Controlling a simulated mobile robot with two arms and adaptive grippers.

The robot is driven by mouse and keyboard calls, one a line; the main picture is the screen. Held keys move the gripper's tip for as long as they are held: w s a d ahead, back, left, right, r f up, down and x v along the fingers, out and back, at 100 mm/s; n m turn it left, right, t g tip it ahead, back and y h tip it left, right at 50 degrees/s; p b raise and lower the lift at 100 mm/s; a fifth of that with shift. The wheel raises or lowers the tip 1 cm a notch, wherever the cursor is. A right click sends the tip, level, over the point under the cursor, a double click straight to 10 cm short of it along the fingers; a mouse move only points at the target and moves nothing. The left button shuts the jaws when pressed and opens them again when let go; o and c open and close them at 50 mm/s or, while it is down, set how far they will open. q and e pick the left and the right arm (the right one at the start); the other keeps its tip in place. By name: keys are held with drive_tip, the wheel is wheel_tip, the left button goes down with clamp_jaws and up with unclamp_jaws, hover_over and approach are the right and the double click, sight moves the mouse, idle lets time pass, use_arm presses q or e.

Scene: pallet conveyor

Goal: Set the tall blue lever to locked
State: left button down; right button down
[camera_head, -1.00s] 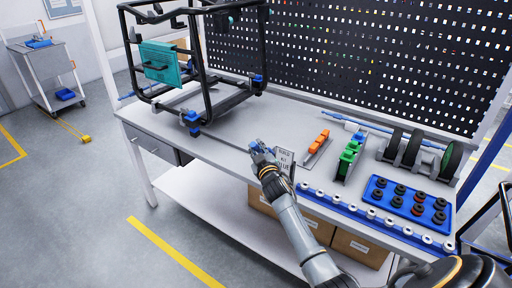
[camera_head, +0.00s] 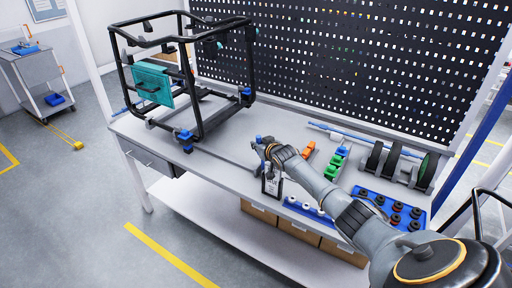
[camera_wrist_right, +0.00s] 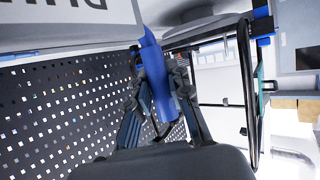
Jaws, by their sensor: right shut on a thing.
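The tall blue lever (camera_wrist_right: 159,80) stands out in the right wrist view as a blue bar between my fingers. In the head view only small blue parts of it (camera_head: 259,139) show at the fingertips, and the gripper hides the rest. My right gripper (camera_head: 266,148) is over the front middle of the bench and is shut on the lever. It also shows in the right wrist view (camera_wrist_right: 163,88), one dark finger on each side of the blue bar. I cannot read the lever's setting. My left gripper is in neither view.
A placard (camera_head: 271,183) hangs just below the gripper. A black frame (camera_head: 199,95) with a teal box (camera_head: 152,84) stands left on the bench (camera_head: 229,160). A perforated board rises behind.

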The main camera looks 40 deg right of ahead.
drive_tip(key=shift+w+d+r, duration=0.1)
drive_tip(key=shift+w+d, duration=0.05)
drive_tip(key=shift+d, duration=0.3)
drive_tip(key=shift+r, duration=0.1)
drive_tip(key=c, duration=1.3)
unclamp_jaws()
drive_tip(key=shift+o, duration=0.5)
drive_tip(key=shift+d, duration=0.1)
drive_tip(key=v, duration=1.2)
drive_tip(key=shift+w+d+r, duration=0.1)
drive_tip(key=shift+d, duration=0.05)
